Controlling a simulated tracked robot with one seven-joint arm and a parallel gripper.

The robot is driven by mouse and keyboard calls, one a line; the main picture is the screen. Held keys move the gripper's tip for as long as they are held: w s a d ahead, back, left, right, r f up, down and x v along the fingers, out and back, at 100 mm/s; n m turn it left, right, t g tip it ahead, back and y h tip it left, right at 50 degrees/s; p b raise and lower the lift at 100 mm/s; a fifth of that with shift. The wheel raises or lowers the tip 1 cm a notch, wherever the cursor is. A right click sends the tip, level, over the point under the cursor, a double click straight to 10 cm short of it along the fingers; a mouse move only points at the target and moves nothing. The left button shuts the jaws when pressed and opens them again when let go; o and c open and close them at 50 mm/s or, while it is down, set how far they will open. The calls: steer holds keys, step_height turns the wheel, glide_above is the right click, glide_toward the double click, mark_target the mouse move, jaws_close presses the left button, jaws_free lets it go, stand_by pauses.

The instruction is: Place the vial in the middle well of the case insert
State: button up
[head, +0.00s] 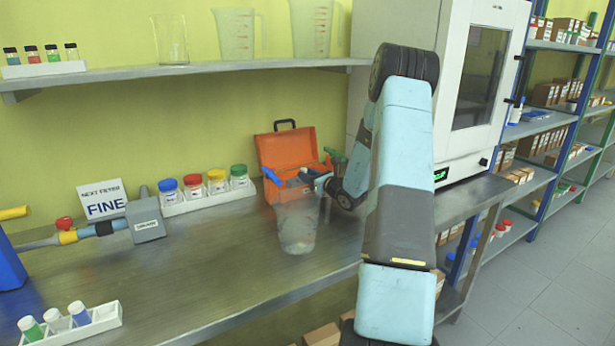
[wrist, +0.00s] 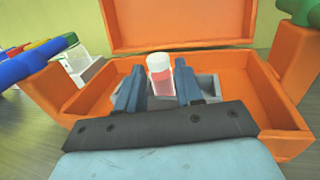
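The vial (wrist: 160,76), with a white cap and pinkish-red contents, stands about upright inside the open orange case in the wrist view. My gripper (wrist: 160,80) has one blue finger on each side of it, and both appear to touch it. The grey case insert (wrist: 207,85) is partly hidden behind the fingers and vial. I cannot tell which well the vial is over, or whether its base is in one. The orange case (head: 284,149) stands at the back of the bench in the head view, lid raised; my arm covers part of it.
A clear beaker (head: 297,228) stands in front of the case. Blue (head: 272,176) and green (head: 333,153) handles stick out at the case's front corners. A rack of capped jars (head: 217,183) stands left, a white cabinet right. The bench's front middle is clear.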

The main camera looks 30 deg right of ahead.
steer(key=shift+o, duration=1.3)
steer(key=shift+s+r, duration=0.1)
steer(key=shift+s, duration=0.1)
steer(key=v, duration=1.1)
steer(key=shift+s+d, duration=0.1)
steer(key=shift+s, duration=0.25)
steer(key=shift+c, duration=0.4)
